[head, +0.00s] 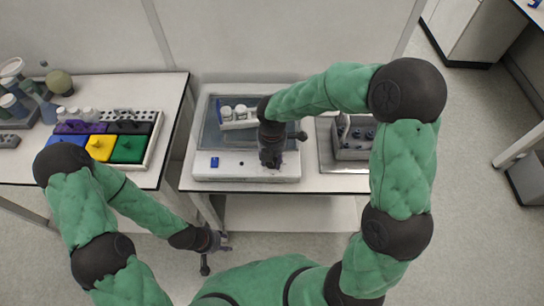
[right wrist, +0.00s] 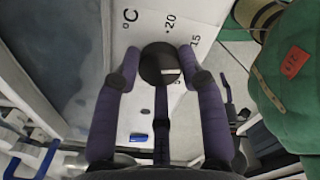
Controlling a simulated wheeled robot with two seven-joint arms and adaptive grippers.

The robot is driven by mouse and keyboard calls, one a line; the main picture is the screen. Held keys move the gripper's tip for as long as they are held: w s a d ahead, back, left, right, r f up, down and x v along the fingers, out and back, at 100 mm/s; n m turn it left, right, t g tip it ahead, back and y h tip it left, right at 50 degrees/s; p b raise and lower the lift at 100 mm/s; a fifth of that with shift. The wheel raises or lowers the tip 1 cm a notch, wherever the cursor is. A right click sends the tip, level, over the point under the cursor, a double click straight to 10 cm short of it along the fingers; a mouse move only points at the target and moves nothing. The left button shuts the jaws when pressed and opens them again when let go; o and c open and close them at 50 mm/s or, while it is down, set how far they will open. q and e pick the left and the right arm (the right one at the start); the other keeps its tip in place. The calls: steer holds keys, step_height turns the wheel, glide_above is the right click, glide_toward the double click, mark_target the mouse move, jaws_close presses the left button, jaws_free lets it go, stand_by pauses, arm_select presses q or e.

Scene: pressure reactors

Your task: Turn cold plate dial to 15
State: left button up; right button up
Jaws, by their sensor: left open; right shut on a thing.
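The cold plate (head: 225,174) is a white unit with a grey top, standing on the middle bench. Its round black dial (right wrist: 159,64) shows in the right wrist view on a white panel printed with °C, 20 and 15. My right gripper (head: 270,163) is over the panel's front, its purple fingers closed around the dial; it also shows in the right wrist view (right wrist: 160,80). I cannot tell which number the dial points to. The arm and gripper hide the dial in the head view. My left gripper (head: 213,248) is open and empty, low in front of the bench.
A blue switch (head: 214,162) sits on the panel left of the dial. A rack with white-capped jars (head: 238,124) stands on the cold plate's top. A metal tray (head: 326,150) with a grey block lies to the right. Coloured boxes (head: 99,148) are on the left bench.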

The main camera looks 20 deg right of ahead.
steer(key=shift+n+p, duration=0.35)
steer(key=shift+n, duration=0.15)
steer(key=shift+s, duration=0.1)
steer(key=o, duration=0.9)
steer(key=shift+a, duration=0.1)
steer(key=shift+c, duration=0.2)
step_height(320, 180, up, 12)
